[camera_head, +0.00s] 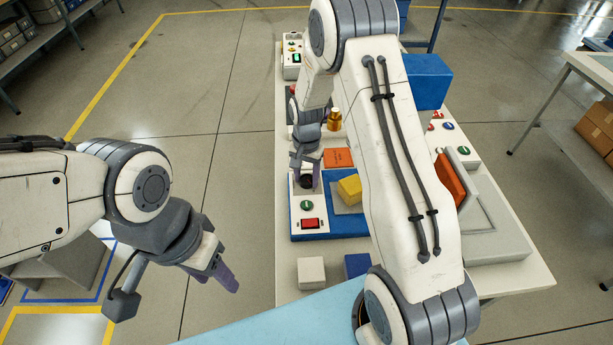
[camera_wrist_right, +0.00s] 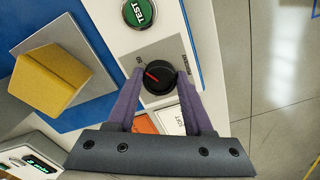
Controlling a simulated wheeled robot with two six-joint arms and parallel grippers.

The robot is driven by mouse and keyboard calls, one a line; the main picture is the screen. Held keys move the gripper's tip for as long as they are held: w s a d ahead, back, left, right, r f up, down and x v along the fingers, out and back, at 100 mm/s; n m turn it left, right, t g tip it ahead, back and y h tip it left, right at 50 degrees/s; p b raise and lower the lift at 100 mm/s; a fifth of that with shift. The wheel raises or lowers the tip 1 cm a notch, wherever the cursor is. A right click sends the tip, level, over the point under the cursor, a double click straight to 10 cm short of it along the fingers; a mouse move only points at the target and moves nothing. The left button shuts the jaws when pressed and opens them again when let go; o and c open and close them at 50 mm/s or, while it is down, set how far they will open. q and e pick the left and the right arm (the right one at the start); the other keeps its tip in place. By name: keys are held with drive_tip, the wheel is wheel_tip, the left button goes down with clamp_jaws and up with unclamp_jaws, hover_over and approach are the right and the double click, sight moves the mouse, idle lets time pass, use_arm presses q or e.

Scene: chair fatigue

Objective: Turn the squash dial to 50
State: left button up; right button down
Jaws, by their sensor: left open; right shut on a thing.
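The black squash dial (camera_wrist_right: 158,78) sits on a grey plate in the right wrist view. Its red pointer line aims toward the upper left, near a small printed mark that looks like 50. My right gripper (camera_wrist_right: 161,78) is shut on the dial, one purple finger on each side. In the head view the right gripper (camera_head: 306,181) reaches down over the dial, which is partly hidden between the fingers. My left gripper (camera_head: 218,278) is open and empty above the floor, left of the table.
A green TEST button (camera_wrist_right: 138,13) is beside the dial; a red switch (camera_head: 310,223) is near it. A yellow block (camera_head: 350,189) stands on the blue station. A white cube (camera_head: 311,271) lies on the near table. My right arm hides the table's middle.

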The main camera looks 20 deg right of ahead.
sight(306, 180)
drive_tip(key=shift+c, duration=1.5)
unclamp_jaws()
wheel_tip(306, 180, up, 11)
drive_tip(key=b, duration=0.1)
drive_tip(key=shift+f+b, duration=0.2)
drive_tip(key=shift+b, duration=0.15)
